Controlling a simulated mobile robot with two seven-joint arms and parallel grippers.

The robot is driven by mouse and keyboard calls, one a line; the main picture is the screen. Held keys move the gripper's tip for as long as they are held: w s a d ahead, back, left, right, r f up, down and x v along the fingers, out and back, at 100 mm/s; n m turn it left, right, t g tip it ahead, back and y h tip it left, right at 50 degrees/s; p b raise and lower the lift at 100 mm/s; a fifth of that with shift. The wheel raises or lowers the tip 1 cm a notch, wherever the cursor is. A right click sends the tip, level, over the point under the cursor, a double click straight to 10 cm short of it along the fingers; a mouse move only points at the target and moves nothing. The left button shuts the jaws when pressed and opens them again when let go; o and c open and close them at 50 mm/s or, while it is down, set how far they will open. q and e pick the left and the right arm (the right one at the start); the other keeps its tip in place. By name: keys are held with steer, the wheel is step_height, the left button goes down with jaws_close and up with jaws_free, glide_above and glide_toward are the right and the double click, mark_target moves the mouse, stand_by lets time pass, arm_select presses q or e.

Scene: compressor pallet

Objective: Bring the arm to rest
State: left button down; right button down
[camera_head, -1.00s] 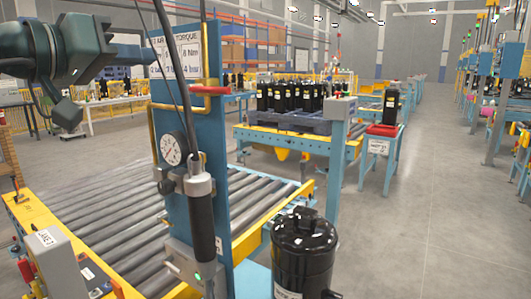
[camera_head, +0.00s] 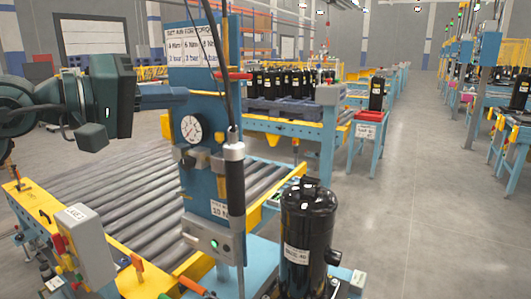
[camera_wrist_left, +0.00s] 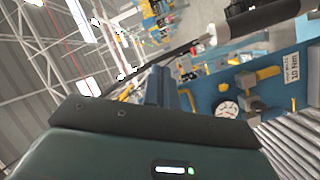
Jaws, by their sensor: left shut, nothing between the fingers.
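My left arm comes in from the left in the head view, and its left gripper (camera_head: 163,96) points right. The blue-grey fingers are shut together with nothing between them. They show in front of the blue tool panel (camera_head: 200,80), near its left edge and above the pressure gauge (camera_head: 190,128); whether they touch the panel I cannot tell. In the left wrist view the shut fingers (camera_wrist_left: 158,88) stick out beyond the dark gripper body, with the gauge (camera_wrist_left: 228,110) to their right. My right gripper is not in view.
A hanging black tool (camera_head: 234,185) with a cable is in front of the panel. A roller conveyor (camera_head: 100,205) lies below the arm. A black compressor (camera_head: 307,235) stands at the front. A switch box (camera_head: 85,240) is at lower left. The grey floor at right is open.

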arm_select(q)
steer(key=s+d+f+n+g+h+p, duration=0.25)
steer(key=d+f+n+h, duration=0.35)
steer(key=f+n, duration=0.45)
steer(key=s+a+f+m+t+y+p, duration=0.1)
steer(key=s+a+f+m+t+y, duration=0.2)
steer(key=f+m+y, duration=0.75)
steer(key=s+a+f+m+t+y+p, duration=0.1)
steer(key=a+f+m+t+y+p, duration=0.35)
steer(key=f+m, duration=1.15)
steer(key=s+d+f+n+g+y+b, duration=0.1)
steer(key=s+f+n+g, duration=0.4)
steer(key=s+f+n, duration=0.7)
step_height(320, 180, down, 2)
steer(key=shift+s+f+b, duration=0.15)
steer(key=shift+s+b, duration=0.35)
steer(key=shift+s, duration=0.5)
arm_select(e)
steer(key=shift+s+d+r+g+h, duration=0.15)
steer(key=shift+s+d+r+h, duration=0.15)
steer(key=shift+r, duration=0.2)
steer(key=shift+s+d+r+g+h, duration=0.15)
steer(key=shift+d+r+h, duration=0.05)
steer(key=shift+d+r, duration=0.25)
